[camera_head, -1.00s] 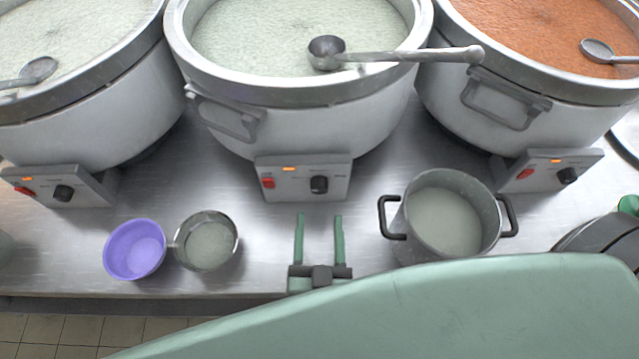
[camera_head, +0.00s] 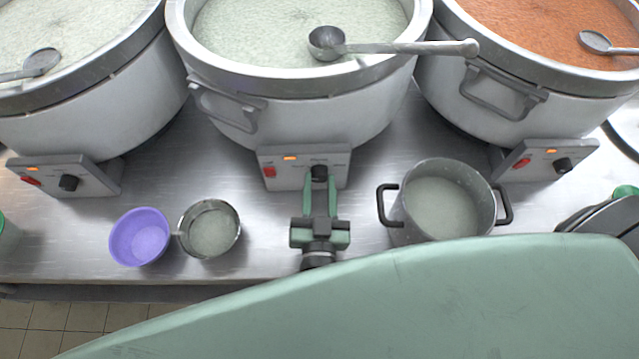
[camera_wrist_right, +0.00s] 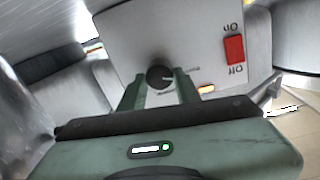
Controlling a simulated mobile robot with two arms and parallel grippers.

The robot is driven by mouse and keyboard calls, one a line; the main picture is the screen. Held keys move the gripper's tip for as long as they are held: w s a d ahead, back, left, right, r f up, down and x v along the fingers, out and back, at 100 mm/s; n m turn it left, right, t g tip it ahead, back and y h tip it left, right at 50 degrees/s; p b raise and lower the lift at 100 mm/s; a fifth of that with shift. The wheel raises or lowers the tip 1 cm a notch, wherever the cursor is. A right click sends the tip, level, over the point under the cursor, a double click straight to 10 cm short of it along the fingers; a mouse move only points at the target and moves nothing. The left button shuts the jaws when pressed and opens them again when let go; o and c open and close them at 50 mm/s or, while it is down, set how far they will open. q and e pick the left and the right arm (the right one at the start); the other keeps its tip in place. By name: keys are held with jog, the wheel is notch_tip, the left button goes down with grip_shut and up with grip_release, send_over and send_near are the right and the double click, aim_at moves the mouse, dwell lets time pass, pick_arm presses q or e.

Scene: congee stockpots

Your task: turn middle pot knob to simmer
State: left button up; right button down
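The middle pot (camera_head: 300,120) is a large pale-grey cooker of whitish congee. Its control box (camera_head: 283,177) has a red switch (camera_head: 269,171), a lit orange lamp (camera_head: 290,158) and a black knob (camera_head: 319,172). My right gripper (camera_head: 320,182) reaches the knob from the front, with one green finger on each side. In the right wrist view the fingers (camera_wrist_right: 160,84) close in on both sides of the knob (camera_wrist_right: 159,76) and seem to touch it. The knob's exact setting is too small to read. My left gripper is not clearly seen.
A ladle (camera_head: 390,47) lies across the middle pot's rim. A purple bowl (camera_head: 139,237) and a metal bowl (camera_head: 209,229) stand left of my right gripper. A small two-handled pot (camera_head: 441,207) stands close on its right. Other large cookers flank the middle one.

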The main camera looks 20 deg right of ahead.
jog(key=shift+m, duration=0.3)
jog(key=m+p, duration=0.1)
jog(key=m, duration=0.1)
jog(key=shift+m, duration=0.3)
jog(key=m, duration=0.2)
jog(key=shift+s+m, duration=0.1)
jog(key=shift+m, duration=0.2)
jog(key=m, duration=0.3)
jog(key=shift+d+f+m, duration=0.1)
jog(key=shift+m, duration=0.2)
jog(key=shift+m+y+b, duration=0.3)
jog(key=shift+m+y, duration=0.1)
jog(key=shift+m, duration=1.7)
jog(key=c, duration=1)
grip_release()
